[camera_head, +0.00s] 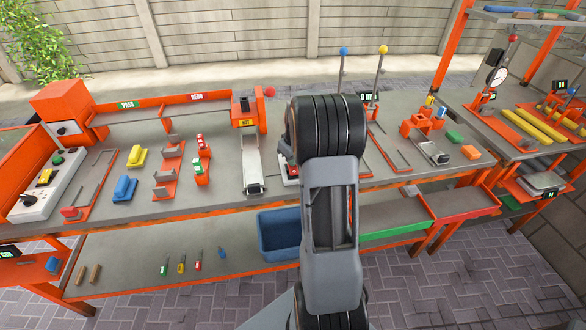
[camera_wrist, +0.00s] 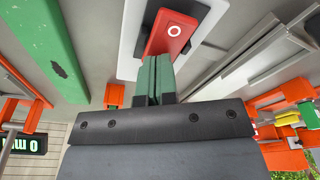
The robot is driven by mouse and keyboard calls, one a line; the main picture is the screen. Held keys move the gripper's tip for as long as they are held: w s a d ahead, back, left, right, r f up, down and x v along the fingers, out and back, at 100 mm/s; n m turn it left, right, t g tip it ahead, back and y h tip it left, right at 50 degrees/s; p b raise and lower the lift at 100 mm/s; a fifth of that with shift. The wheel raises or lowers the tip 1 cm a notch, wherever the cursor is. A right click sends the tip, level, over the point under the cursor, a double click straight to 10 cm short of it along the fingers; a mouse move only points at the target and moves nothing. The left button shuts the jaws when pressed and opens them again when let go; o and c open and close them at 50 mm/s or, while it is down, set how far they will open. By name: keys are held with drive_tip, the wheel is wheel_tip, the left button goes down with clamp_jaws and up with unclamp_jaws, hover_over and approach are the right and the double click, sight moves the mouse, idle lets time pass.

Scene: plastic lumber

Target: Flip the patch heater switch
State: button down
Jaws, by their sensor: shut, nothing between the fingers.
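A red rocker switch (camera_wrist: 174,32) marked with a white circle sits on a white plate (camera_wrist: 131,40) in the wrist view. My gripper (camera_wrist: 158,62) has its two green fingers shut together, with nothing between them. The fingertips overlap the near edge of the switch in the picture; I cannot tell if they touch it. In the head view my arm hides the gripper and most of the switch; only a bit of its white plate and red part (camera_head: 291,169) shows left of the arm. An orange station labelled HOT (camera_head: 245,122) with a metal slab (camera_head: 252,162) stands just left of it.
A green bar (camera_wrist: 45,45) lies left of the fingers in the wrist view, and metal rails (camera_wrist: 255,55) lie right. A blue bin (camera_head: 280,232) is on the lower shelf. Tall levers (camera_head: 380,75) stand behind my arm. Blue and yellow blocks (camera_head: 137,157) lie at left.

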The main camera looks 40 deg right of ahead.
sight(294, 171)
drive_tip(key=shift+s, duration=0.1)
drive_tip(key=shift+r+p, duration=2.4)
drive_tip(key=shift+r, duration=1.05)
drive_tip(key=s+m, duration=0.1)
drive_tip(key=s+a+f, duration=0.1)
drive_tip(key=s+m, duration=0.1)
drive_tip(key=shift+a+f+m+g, duration=0.3)
drive_tip(key=shift+a+f+g, duration=0.05)
drive_tip(key=shift+g, duration=0.05)
drive_tip(key=s+a+r+t, duration=0.1)
drive_tip(key=s+a+r, duration=0.2)
drive_tip(key=a, duration=0.4)
drive_tip(key=s+a+r+n+t, duration=0.1)
drive_tip(key=s+a+r, duration=0.3)
drive_tip(key=s+a, duration=0.2)
drive_tip(key=s+a+r+t, duration=0.1)
drive_tip(key=s+a+r, duration=0.3)
drive_tip(key=a, duration=0.4)
drive_tip(key=shift+s+a+n, duration=0.4)
drive_tip(key=shift+s, duration=0.35)
